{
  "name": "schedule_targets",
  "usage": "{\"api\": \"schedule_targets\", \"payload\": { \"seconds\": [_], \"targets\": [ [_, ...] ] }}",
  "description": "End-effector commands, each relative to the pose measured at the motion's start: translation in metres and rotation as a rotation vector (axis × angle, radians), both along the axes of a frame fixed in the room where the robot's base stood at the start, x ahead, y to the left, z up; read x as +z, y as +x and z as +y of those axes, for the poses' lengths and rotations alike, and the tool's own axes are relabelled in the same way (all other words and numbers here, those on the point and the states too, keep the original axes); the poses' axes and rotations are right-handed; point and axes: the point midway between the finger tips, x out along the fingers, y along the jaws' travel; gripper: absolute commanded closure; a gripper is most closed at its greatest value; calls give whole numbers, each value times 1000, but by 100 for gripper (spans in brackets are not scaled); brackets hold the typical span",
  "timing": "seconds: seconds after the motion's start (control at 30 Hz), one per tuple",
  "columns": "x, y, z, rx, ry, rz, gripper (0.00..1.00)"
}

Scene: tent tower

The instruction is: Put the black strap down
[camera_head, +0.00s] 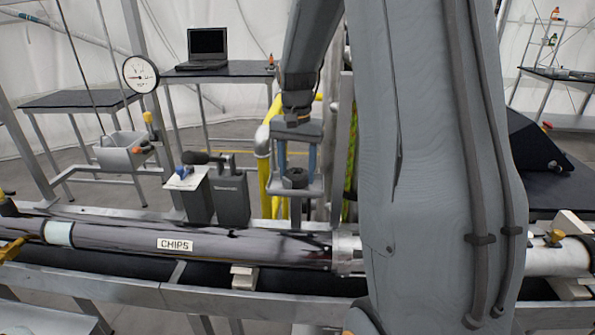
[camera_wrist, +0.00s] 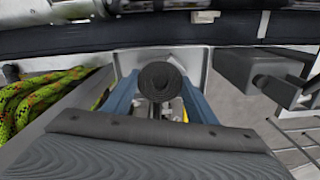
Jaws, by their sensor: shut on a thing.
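The black strap is a rolled coil. In the wrist view the strap (camera_wrist: 160,80) shows end-on between the two blue fingers of my gripper (camera_wrist: 161,92). In the head view my gripper (camera_head: 297,170) points down, with the strap (camera_head: 295,178) low between its fingers. The gripper is shut on the strap. A small grey metal shelf (camera_head: 296,192) on a post is right at the strap; I cannot tell whether the strap touches it. The strap's lower side is hidden.
A long pipe marked CHIPS (camera_head: 120,238) runs across the front. Dark grey boxes (camera_head: 232,198) stand left of the shelf. A yellow pipe (camera_head: 265,150) rises behind. A green-yellow rope (camera_wrist: 40,95) hangs close by. A table with a laptop (camera_head: 207,45) stands further back.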

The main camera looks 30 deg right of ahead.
Motion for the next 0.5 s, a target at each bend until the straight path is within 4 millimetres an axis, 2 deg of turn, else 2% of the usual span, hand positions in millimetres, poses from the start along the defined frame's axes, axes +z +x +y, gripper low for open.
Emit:
{"api": "schedule_targets", "payload": {
  "seconds": [0.1,0.47,0.5],
  "targets": [
    [-8,-1,0,0,1,1,76],
    [-12,0,0,0,-1,-1,76],
    [-11,0,0,0,-1,-1,43]
  ]
}}
